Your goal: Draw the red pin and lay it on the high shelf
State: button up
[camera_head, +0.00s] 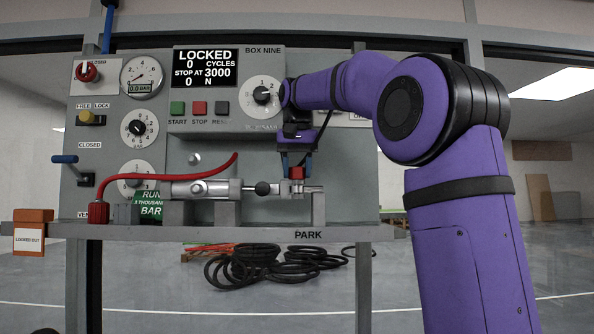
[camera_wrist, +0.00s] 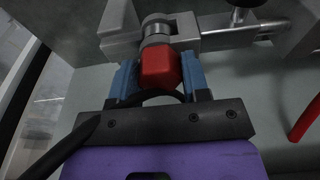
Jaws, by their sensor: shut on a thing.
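The red pin (camera_head: 297,173) sits at the right end of the silver cylinder's rod, at a grey clevis (camera_head: 312,188). Its red block head also shows in the wrist view (camera_wrist: 160,68), with a metal collar between it and the grey clevis. My gripper (camera_head: 296,163) reaches down from above, and its blue fingers close on either side of the red head. In the wrist view my gripper (camera_wrist: 160,80) has a finger at each side of the head. The pin's shank is hidden inside the clevis. I cannot clearly make out the high shelf.
A silver cylinder (camera_head: 205,188) with a red hose (camera_head: 150,177) lies along the bench ledge (camera_head: 345,232), marked PARK. The panel display (camera_head: 205,68) reads LOCKED. Black hose coils (camera_head: 262,266) lie below.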

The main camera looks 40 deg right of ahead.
jog(key=shift+r, duration=0.15)
jog(key=shift+s+r, duration=0.1)
jog(key=shift+r, duration=2.7)
jog(key=shift+r, duration=0.15)
